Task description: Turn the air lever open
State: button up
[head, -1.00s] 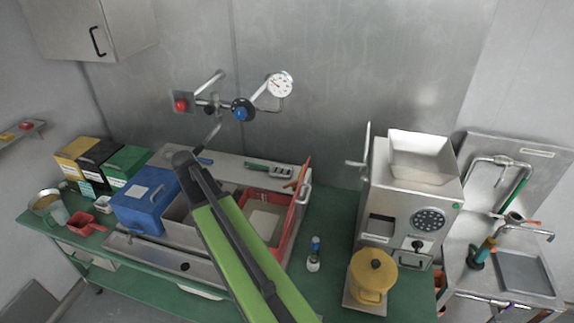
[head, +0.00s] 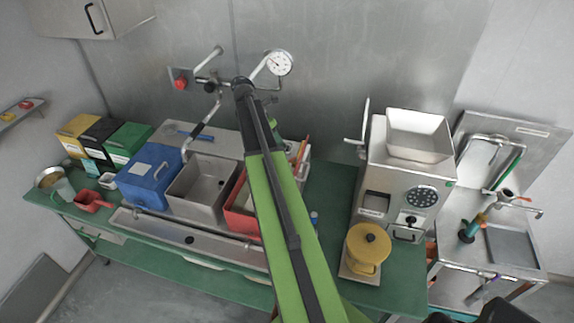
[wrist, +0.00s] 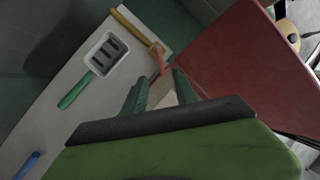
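A wall pipe assembly carries a red knob (head: 180,82), a slanted white handle (head: 207,57) and a round gauge (head: 279,63). A metal rod with a dark grip (head: 196,132) hangs below the pipe. I cannot tell for sure which of these is the air lever. The wrist view shows no wall fitting. In the head view my gripper is hidden behind the arm.
Below the wrist lie a green-handled slotted tool (wrist: 90,75), a yellow-handled tool (wrist: 135,28) and a large red surface (wrist: 245,65). The counter holds a blue box (head: 150,178), a steel bin (head: 203,185), a grinder (head: 405,175) and a yellow pot (head: 368,248).

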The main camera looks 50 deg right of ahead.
jog(key=b+x, duration=0.7)
jog(key=x, duration=0.3)
grip_shut()
jog(key=shift+w, duration=0.1)
dwell(1.0)
